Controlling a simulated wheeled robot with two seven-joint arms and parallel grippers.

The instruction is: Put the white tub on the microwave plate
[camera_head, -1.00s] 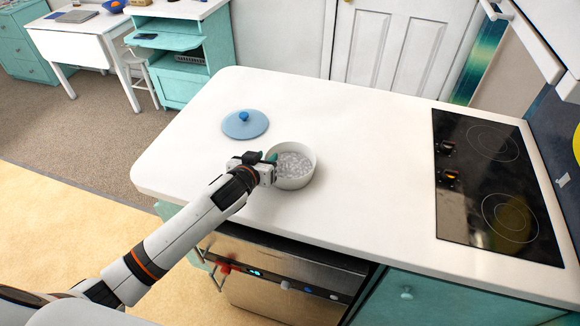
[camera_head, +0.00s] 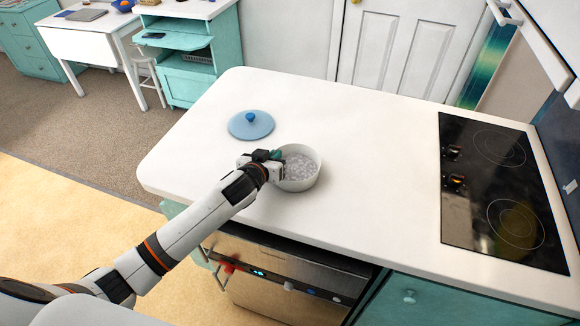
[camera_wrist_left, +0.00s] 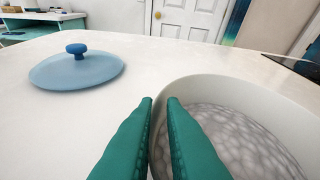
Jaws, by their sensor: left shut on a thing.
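The white tub (camera_head: 303,180) is a round open bowl with grey-white, lumpy-looking contents. It stands upright on the white counter. My left gripper (camera_head: 275,157) is at the tub's left rim, shut on its wall. In the left wrist view the green fingers (camera_wrist_left: 160,105) straddle the tub's wall (camera_wrist_left: 245,88), one inside and one outside. The microwave plate is not recognisable in these views. My right gripper is not in view.
A blue lid (camera_head: 251,125) with a knob lies on the counter behind the tub. A black cooktop (camera_head: 497,190) is at the right. The counter (camera_head: 370,150) between is clear. A steel-fronted appliance (camera_head: 280,285) sits below the counter's front edge.

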